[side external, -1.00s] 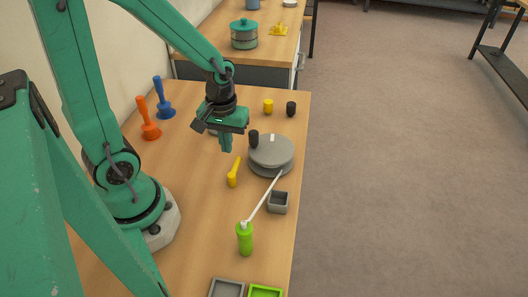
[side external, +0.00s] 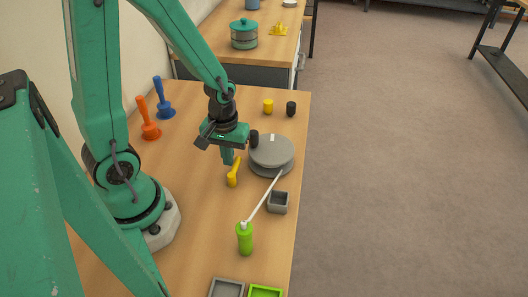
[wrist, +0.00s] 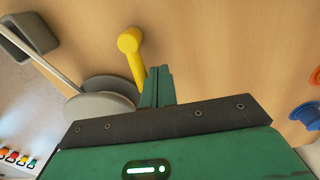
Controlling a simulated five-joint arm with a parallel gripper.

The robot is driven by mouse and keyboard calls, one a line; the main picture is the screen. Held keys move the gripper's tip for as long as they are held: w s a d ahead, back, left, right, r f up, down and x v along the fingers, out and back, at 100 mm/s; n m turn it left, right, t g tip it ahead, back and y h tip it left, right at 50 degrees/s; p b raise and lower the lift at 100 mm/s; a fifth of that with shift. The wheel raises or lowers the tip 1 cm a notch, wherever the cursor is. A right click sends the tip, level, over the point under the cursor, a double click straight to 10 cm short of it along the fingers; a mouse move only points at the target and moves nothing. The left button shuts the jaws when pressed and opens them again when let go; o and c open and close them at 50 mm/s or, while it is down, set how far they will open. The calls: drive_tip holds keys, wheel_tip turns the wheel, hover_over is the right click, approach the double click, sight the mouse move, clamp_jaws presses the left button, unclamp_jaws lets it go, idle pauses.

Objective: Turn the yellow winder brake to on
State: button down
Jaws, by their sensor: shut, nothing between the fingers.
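The yellow winder brake (side external: 232,179) is a small lever with a round hub on the wooden table, left of the grey winder disc (side external: 271,152). Its arm points away from the camera and slightly right. In the wrist view the brake (wrist: 130,42) runs from its round hub down to beside my fingers. My gripper (side external: 228,158) is shut and empty, low beside the far end of the lever arm. In the wrist view my gripper (wrist: 161,75) is just right of the lever. I cannot tell if they touch.
A white rod joins the winder area to a green bottle-shaped piece (side external: 245,240). A grey box (side external: 278,203) stands near the right edge. Orange (side external: 149,122) and blue (side external: 162,97) plungers stand far left. Yellow (side external: 268,106) and black (side external: 291,109) pieces lie behind the winder.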

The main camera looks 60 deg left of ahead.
sight(238, 166)
drive_tip(key=shift+w+d, duration=0.25)
drive_tip(key=shift+d, duration=0.1)
drive_tip(key=shift+w+d, duration=0.15)
drive_tip(key=shift+d, duration=0.25)
drive_tip(key=shift+w+d, duration=0.2)
drive_tip(key=shift+d, duration=0.4)
idle(0.5)
drive_tip(key=shift+d, duration=0.25)
idle(0.3)
drive_tip(key=shift+d, duration=0.3)
drive_tip(key=shift+s+d, duration=0.15)
drive_tip(key=shift+d, duration=0.2)
idle(0.4)
wheel_tip(238, 166, up, 7)
idle(1.1)
